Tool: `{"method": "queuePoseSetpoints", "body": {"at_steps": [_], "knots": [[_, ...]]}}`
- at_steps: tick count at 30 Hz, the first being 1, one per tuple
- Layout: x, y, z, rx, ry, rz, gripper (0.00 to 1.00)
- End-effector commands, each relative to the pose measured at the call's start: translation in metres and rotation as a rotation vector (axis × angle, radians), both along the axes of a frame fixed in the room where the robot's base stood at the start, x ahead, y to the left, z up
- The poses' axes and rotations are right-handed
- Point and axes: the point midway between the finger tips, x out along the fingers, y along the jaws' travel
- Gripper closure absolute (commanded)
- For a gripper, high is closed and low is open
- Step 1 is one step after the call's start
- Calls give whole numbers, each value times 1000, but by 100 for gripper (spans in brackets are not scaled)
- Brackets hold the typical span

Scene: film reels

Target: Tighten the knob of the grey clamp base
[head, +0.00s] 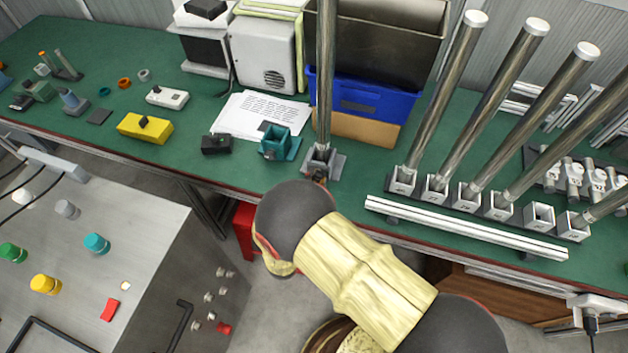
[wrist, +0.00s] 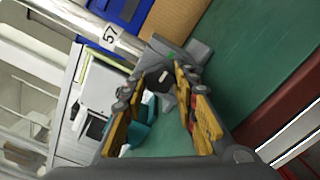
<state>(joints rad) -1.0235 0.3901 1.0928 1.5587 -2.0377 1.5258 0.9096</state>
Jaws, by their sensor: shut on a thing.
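The grey clamp base (head: 337,163) stands near the front edge of the green bench, with a tall metal pole (head: 325,75) upright in it. In the wrist view the base (wrist: 188,52) lies just beyond my fingertips, and the pole (wrist: 80,22) carries a label reading 57. My gripper (wrist: 162,80) has its yellow and grey fingers on either side of the dark knob (wrist: 153,81) at the base's front and is shut on it. The fingertips partly cover the knob. In the head view my arm hides most of the gripper (head: 319,179).
A teal clamp base (head: 285,142) stands close left of the grey one, with a black block (head: 216,144) farther left. A white rail (head: 460,228) and several leaning poles in sockets stand to the right. A blue bin (head: 362,100) is behind.

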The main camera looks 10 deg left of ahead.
Motion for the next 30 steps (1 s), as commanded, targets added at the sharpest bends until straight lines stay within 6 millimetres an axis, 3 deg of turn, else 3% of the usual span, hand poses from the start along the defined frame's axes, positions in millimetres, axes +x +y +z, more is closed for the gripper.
{"method": "queuePoseSetpoints", "body": {"at_steps": [4,5,14,24,30], "knots": [[-1,-1,-3,-5,6,1,97],[-1,-1,-3,-5,6,1,71],[0,0,-1,-3,3,1,53],[-2,0,0,-2,2,0,53],[-24,3,-1,-2,1,4,53]]}}
